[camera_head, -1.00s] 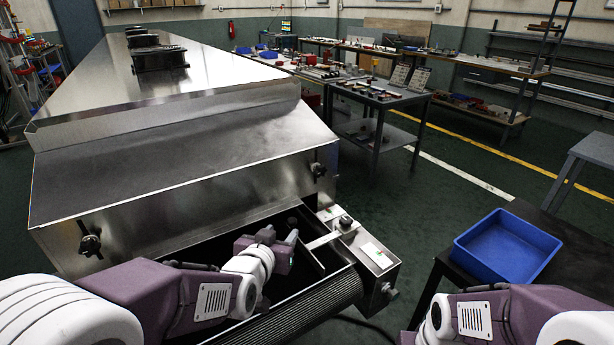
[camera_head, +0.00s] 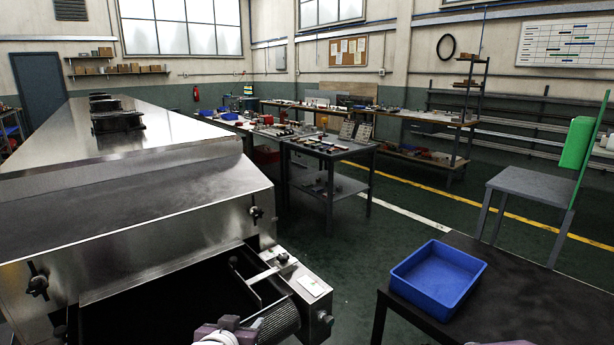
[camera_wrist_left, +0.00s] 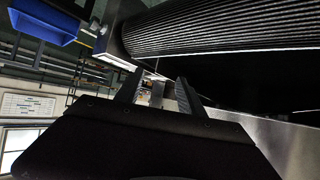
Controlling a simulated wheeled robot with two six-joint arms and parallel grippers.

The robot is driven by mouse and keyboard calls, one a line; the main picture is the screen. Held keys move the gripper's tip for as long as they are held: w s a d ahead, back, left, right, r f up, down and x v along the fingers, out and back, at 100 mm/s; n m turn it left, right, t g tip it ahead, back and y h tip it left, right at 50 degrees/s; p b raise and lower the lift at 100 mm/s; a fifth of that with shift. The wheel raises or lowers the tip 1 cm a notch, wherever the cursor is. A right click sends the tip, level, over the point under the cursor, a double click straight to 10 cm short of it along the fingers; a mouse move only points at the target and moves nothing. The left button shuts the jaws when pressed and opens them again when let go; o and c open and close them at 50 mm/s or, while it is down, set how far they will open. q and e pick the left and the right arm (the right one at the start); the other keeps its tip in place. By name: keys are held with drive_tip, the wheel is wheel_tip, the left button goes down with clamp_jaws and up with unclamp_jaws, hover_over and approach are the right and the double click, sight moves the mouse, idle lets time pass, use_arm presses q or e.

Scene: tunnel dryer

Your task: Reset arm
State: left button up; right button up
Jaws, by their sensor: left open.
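My left gripper (camera_head: 232,325) shows only in part at the bottom edge of the head view, in front of the dryer's open belt end. In the left wrist view my left gripper (camera_wrist_left: 158,88) is open, with two dark fingers apart and nothing between them. The ribbed roller (camera_wrist_left: 215,28) of the dryer runs across the top of that view, apart from the fingers. My right gripper is out of view; only a sliver of purple arm shows at the bottom edge of the head view.
The steel tunnel dryer (camera_head: 120,200) fills the left. A small control box (camera_head: 312,287) sits at its front corner. An empty blue crate (camera_head: 438,275) stands on a dark table (camera_head: 540,300) at right. Green floor between them is clear. Tool benches stand behind.

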use_arm(q)
drive_tip(key=s+a+f+n+g+y, duration=0.1)
drive_tip(key=s+a+f+g, duration=0.3)
drive_tip(key=s+f+g, duration=0.8)
drive_tip(key=s+r+p, duration=0.2)
drive_tip(key=r+p, duration=0.7)
drive_tip(key=s+r+t+p, duration=0.1)
drive_tip(key=s+r+p, duration=0.1)
drive_tip(key=r+p, duration=0.7)
drive_tip(key=shift+s+a+r+t+p, duration=0.2)
drive_tip(key=shift+s+t+p, duration=0.15)
drive_tip(key=shift+p, duration=0.25)
idle(0.6)
